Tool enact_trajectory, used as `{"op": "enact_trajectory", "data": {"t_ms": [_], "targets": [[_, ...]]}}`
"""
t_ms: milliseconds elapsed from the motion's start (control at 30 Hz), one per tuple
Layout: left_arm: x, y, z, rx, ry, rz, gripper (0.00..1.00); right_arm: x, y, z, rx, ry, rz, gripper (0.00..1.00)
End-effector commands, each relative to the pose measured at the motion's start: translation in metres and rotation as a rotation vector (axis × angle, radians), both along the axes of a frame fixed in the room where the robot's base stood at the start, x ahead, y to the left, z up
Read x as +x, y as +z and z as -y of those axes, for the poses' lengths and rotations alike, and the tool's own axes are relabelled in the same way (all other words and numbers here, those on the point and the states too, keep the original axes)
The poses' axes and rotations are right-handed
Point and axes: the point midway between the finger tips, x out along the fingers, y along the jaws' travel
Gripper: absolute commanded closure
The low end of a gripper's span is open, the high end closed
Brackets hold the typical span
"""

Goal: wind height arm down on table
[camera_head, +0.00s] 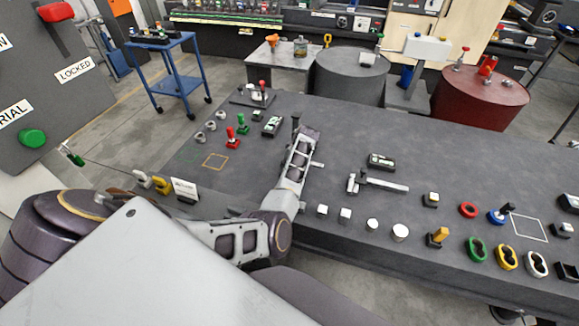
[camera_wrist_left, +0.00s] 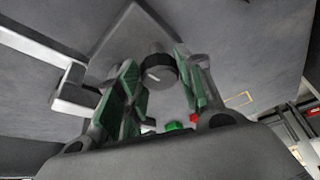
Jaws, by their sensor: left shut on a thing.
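In the left wrist view, my left gripper (camera_wrist_left: 160,88) has its two green-padded fingers on either side of a round dark knob (camera_wrist_left: 158,72) with a white line on its face. It is shut on this knob. Beside it at the left is a pale grey bar with a block (camera_wrist_left: 72,92), which may be the height arm. In the head view my left forearm reaches over the table (camera_head: 335,125), and the fingers are hard to make out there. A small grey post with a flat arm (camera_head: 385,184) stands right of it. My right gripper is not in view.
Red and green handled pieces (camera_head: 232,139) and a yellow square outline (camera_head: 214,161) lie left of my arm. Pale blocks and cylinders (camera_head: 400,232) line the front edge, with coloured rings (camera_head: 507,257) at the right. The table's far middle is clear.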

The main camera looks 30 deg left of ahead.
Motion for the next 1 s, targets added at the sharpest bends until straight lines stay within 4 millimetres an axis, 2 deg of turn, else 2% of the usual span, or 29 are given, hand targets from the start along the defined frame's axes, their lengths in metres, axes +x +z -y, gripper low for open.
{"op": "enact_trajectory", "data": {"t_ms": [33,500,1000], "targets": [[0.001,-0.003,0.001,-0.001,0.035,0.000,0.87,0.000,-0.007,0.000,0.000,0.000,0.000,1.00],[0.004,-0.003,0.000,0.000,0.352,0.002,0.87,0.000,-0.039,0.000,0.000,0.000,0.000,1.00],[0.003,-0.001,0.001,-0.001,0.491,0.000,0.87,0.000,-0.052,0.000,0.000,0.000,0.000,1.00]]}}
